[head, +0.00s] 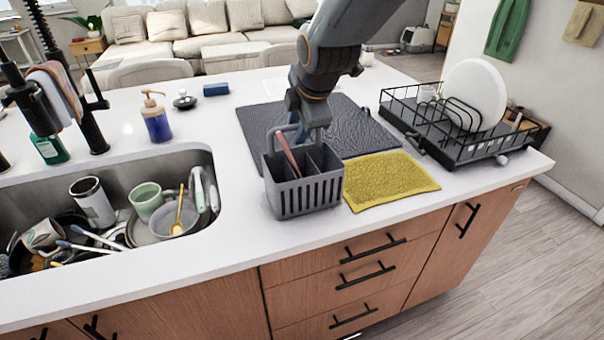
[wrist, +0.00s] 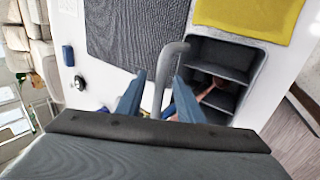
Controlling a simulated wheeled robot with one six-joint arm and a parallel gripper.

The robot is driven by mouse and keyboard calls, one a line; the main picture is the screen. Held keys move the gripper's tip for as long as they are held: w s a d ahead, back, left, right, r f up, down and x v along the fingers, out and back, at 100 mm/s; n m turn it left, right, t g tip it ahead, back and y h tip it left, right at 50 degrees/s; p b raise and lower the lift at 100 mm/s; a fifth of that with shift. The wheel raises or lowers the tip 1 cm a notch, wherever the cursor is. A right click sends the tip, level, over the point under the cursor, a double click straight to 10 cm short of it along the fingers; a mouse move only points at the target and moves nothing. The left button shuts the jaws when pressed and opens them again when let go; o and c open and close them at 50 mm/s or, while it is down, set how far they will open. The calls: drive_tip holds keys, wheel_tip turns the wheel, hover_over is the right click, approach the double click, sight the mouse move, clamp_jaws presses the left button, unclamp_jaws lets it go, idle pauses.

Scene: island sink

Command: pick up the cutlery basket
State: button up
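The cutlery basket (head: 305,193) is a grey slatted box with compartments and a looped handle, standing upright on the white counter right of the sink. A reddish-brown utensil (head: 287,152) leans in it. In the wrist view the basket (wrist: 262,72) is at the right, and its grey handle (wrist: 172,62) runs between my two blue fingers. My gripper (wrist: 158,88) is open around the handle, with gaps showing on both sides. In the head view my gripper (head: 300,132) is over the basket, its fingers partly hidden by the handle and utensil.
A yellow cloth (head: 390,181) lies right of the basket, and a dark mat (head: 350,118) lies behind. A black dish rack (head: 445,140) with a white plate (head: 475,92) stands further right. The sink (head: 208,160) at left holds dishes. A soap bottle (head: 156,122) stands behind it.

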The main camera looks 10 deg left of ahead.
drive_tip(key=shift+f, duration=0.1)
clamp_jaws()
drive_tip(key=shift+w, duration=0.1)
idle(0.3)
